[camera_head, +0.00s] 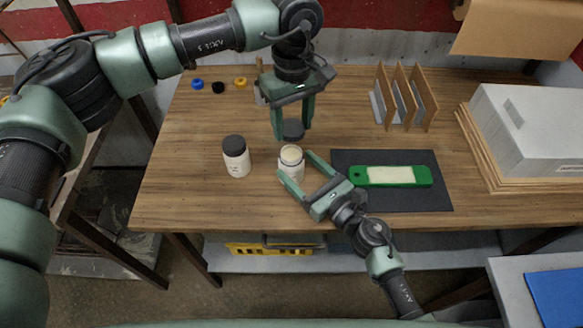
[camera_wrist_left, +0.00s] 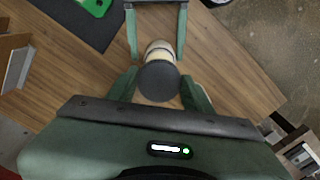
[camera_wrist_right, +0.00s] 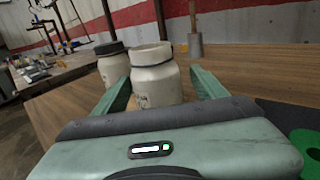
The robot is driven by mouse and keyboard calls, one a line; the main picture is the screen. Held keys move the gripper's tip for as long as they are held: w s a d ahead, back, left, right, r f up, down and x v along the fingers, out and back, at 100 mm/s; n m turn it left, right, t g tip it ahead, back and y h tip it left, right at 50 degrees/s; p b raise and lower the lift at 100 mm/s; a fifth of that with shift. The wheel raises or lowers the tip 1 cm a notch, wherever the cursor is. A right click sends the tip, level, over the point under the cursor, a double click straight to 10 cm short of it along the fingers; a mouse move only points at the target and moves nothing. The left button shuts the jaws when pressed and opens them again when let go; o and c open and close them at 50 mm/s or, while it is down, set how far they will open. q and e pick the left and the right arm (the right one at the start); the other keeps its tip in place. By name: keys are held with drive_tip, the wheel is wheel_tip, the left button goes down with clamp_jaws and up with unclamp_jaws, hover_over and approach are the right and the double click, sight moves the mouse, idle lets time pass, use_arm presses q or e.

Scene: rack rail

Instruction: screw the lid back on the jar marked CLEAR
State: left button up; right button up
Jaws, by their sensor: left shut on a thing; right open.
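An open white jar (camera_head: 291,163) with a pale rim stands upright on the wooden table; its marking is too small to read. My left gripper (camera_head: 292,131) is shut on a dark round lid (camera_head: 293,127) and holds it above the jar's mouth, apart from it. In the left wrist view the lid (camera_wrist_left: 159,82) partly covers the jar (camera_wrist_left: 158,49). My right gripper (camera_head: 298,166) is open, with its fingers on either side of the jar. In the right wrist view the jar (camera_wrist_right: 155,75) stands between the spread fingers. Contact cannot be told.
A second white jar (camera_head: 238,164) with a dark lid stands left of the open jar. A green holder (camera_head: 357,177) lies on a dark mat (camera_head: 400,202) at right. Blue, black and yellow small parts (camera_head: 197,84) and a wooden rack (camera_head: 401,95) stand farther back.

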use_arm(q)
drive_tip(key=shift+w+a, duration=0.1)
use_arm(e)
drive_tip(key=shift+x, duration=1.2)
drive_tip(key=shift+w+a, duration=0.2)
drive_tip(key=shift+w, duration=0.05)
clamp_jaws()
use_arm(q)
hover_over(294, 155)
drive_tip(key=shift+f, duration=2.5)
